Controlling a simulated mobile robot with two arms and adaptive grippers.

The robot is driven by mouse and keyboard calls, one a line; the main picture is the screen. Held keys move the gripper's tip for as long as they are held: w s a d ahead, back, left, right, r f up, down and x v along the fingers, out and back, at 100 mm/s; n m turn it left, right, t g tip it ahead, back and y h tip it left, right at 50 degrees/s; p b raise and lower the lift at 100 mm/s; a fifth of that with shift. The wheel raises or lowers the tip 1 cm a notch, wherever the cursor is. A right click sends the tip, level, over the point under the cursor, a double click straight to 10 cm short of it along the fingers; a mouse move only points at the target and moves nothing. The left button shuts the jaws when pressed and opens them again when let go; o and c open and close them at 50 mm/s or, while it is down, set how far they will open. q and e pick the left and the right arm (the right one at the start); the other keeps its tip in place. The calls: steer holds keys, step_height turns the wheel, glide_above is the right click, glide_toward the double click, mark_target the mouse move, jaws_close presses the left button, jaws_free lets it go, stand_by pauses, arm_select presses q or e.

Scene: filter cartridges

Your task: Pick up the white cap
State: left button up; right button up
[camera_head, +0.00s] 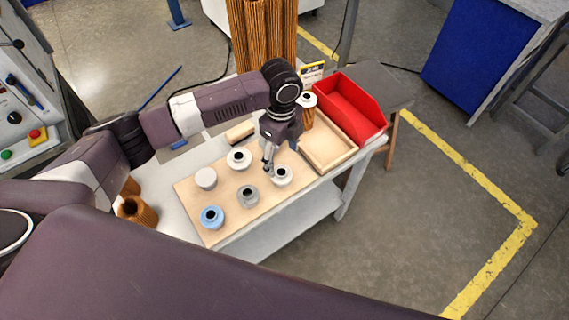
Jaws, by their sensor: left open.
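Several round caps stand on a light wooden board (228,218) on the table. A white cap with a dark centre hole (282,178) is at the board's right end. Another white cap with a dark hole (239,160) is at the back, and a plain whitish cap with no visible hole (205,179) is at the left. A grey cap (248,197) and a blue cap (212,219) stand nearer the front. My left gripper (269,168) is open, pointing down just left of the right-hand white cap. Contact between them cannot be told. My right gripper is out of view.
A wooden tray (333,160) and a red bin (352,102) stand to the right. A pleated cartridge with a white top (308,115) stands behind the tray. A small wooden block (240,132) lies behind the caps. Another brown cartridge (138,211) is at the left.

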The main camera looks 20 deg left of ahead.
mark_target(281, 172)
arm_select(q)
steer(key=shift+s+f+p, duration=0.3)
steer(key=shift+f+p, duration=0.1)
steer(key=shift+f, duration=0.25)
steer(key=shift+s+f+p, duration=0.3)
steer(key=shift+f+p, duration=0.05)
steer(key=shift+f, duration=0.25)
steer(key=f, duration=0.2)
steer(key=shift+w+f+p, duration=0.3)
steer(key=shift+f, duration=0.55)
steer(key=c, duration=1)
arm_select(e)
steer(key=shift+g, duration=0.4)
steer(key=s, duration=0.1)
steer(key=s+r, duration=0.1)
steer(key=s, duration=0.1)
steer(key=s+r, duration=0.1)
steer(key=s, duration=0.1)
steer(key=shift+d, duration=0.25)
